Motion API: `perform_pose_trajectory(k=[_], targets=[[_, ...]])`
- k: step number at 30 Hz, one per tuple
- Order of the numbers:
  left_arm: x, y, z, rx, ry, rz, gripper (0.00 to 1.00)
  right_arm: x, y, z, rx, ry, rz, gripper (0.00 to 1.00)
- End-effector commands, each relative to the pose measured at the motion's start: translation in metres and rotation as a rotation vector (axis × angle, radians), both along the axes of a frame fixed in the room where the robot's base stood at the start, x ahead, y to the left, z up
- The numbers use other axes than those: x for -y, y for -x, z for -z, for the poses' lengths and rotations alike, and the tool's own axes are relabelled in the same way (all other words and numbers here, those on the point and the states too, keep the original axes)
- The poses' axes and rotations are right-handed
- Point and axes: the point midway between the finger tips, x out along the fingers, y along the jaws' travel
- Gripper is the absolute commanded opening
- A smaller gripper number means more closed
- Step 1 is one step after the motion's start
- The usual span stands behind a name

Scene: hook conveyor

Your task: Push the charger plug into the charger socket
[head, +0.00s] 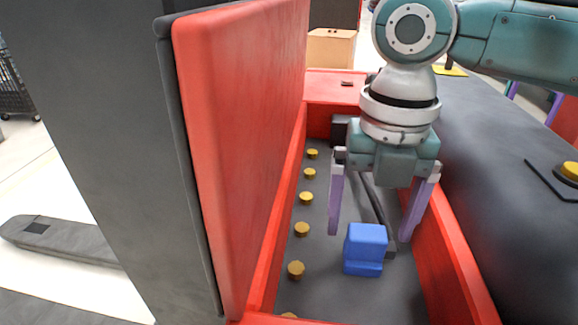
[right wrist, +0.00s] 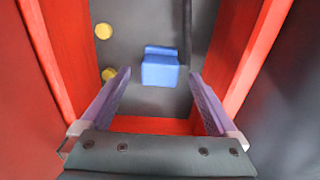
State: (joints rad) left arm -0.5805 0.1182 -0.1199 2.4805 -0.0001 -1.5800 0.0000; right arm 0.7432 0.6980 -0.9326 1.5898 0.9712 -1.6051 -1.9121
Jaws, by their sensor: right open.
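A blue stepped block (head: 365,246), which looks like the charger plug, sits in the grey-floored red trough. It also shows in the right wrist view (right wrist: 160,68), just beyond and between the fingertips. My right gripper (head: 369,237) points down into the trough with its two purple fingers spread. One finger is on each side of the block in the picture, and no contact shows. A dark bar or cable (head: 374,205) runs along the floor behind the block, partly hidden by the gripper. I cannot make out the charger socket for certain. My left gripper is out of view.
A row of several yellow round knobs (head: 302,229) lines the trough's left side. A tall red panel (head: 240,130) stands at the left, and a red wall (head: 450,255) bounds the right. A dark surface with a yellow button (head: 570,170) lies further right.

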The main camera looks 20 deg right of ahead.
Motion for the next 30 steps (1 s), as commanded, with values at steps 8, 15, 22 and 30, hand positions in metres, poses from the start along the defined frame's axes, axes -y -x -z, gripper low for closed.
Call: perform_pose_trajectory(k=[8, 15, 22, 30], targets=[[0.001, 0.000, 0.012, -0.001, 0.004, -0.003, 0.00, 0.000, 0.000, 0.031, 0.001, 0.001, -0.001, 0.95], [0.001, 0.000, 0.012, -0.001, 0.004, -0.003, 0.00, 0.000, 0.000, 0.029, 0.001, 0.001, -0.002, 0.95], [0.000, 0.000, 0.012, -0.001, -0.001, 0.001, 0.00, 0.000, 0.000, 0.029, 0.001, 0.001, -0.001, 0.71], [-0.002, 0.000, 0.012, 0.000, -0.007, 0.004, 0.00, 0.000, 0.000, 0.029, 0.001, 0.001, -0.001, 0.41]])
